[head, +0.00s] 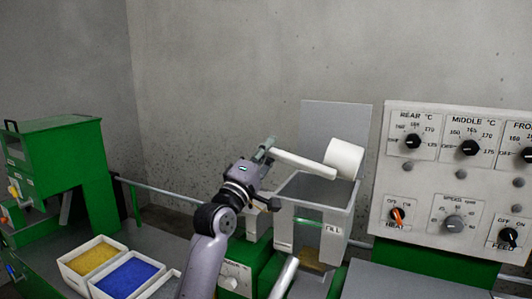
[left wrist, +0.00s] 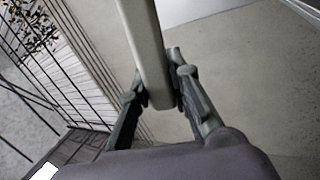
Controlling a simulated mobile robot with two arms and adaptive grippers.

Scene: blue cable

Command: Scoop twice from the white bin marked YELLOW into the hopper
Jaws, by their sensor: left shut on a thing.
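My left gripper (head: 266,151) is shut on the handle of a white scoop (head: 345,158). The scoop's round cup is held above the hopper (head: 340,222), apart from its rim, and looks tipped; its mouth and contents are hidden. The left wrist view shows the fingers (left wrist: 160,88) closed on both sides of the pale handle (left wrist: 146,45). The hopper is grey, open-topped and marked FILL, with dull yellow material low in its front. A white bin (head: 70,268) with yellow granules stands at lower left; its marking is not readable. My right gripper is not in view.
A white bin with blue granules (head: 130,274) stands beside the yellow one, and another pale bin edge lies partly behind my arm. A control panel (head: 445,190) with dials stands right of the hopper. A green machine (head: 62,165) is at left. A grey plate (head: 336,120) rises behind the hopper.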

